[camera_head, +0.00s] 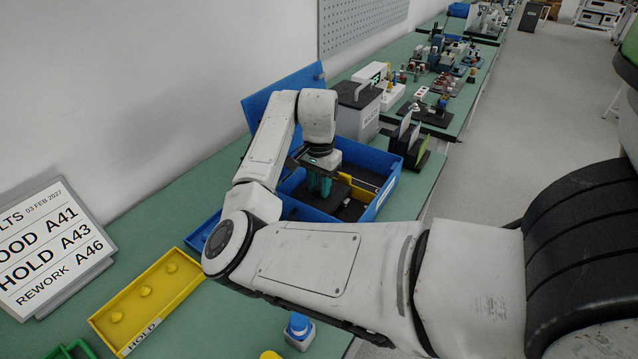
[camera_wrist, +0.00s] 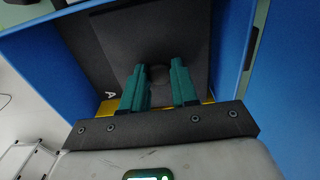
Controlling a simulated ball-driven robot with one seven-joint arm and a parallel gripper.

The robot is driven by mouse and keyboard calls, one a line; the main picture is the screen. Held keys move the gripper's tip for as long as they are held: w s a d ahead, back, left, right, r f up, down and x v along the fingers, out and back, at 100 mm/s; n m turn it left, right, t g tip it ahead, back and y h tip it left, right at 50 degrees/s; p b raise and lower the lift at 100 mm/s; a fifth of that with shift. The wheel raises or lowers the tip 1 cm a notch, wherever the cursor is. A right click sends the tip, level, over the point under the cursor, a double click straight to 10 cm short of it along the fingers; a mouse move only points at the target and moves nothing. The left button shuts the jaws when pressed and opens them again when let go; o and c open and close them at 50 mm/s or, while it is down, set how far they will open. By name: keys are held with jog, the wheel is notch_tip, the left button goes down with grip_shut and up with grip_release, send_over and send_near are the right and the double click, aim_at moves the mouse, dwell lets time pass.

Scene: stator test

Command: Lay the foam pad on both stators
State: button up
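My gripper (camera_head: 320,186) points down into an open blue box (camera_head: 391,186) on the bench. Its teal fingers also show in the wrist view (camera_wrist: 159,68), apart, with a gap between them. A dark square, flat piece (camera_wrist: 135,30), which looks like the foam pad, lies below the fingertips. A small dark round spot on it shows between the fingertips, and no finger clearly touches it. In the head view, dark flat surfaces (camera_head: 350,212) lie in the box beside my gripper. I cannot make out either stator; the pad, arm and box walls may hide them.
The box's blue lid (camera_head: 262,98) stands open at the back. A yellow HOLD tray (camera_head: 150,300) and a label board (camera_head: 45,245) are at left. A grey bin (camera_head: 357,110) and a rack of upright plates (camera_head: 406,140) stand beyond the box. A blue-topped object (camera_head: 299,328) is in front.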

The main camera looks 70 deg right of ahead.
jog(key=o, duration=0.5)
jog(key=shift+o, duration=0.2)
jog(key=shift+r, duration=0.1)
notch_tip(320, 180, up, 11)
jog(key=shift+f, duration=0.2)
dwell(0.5)
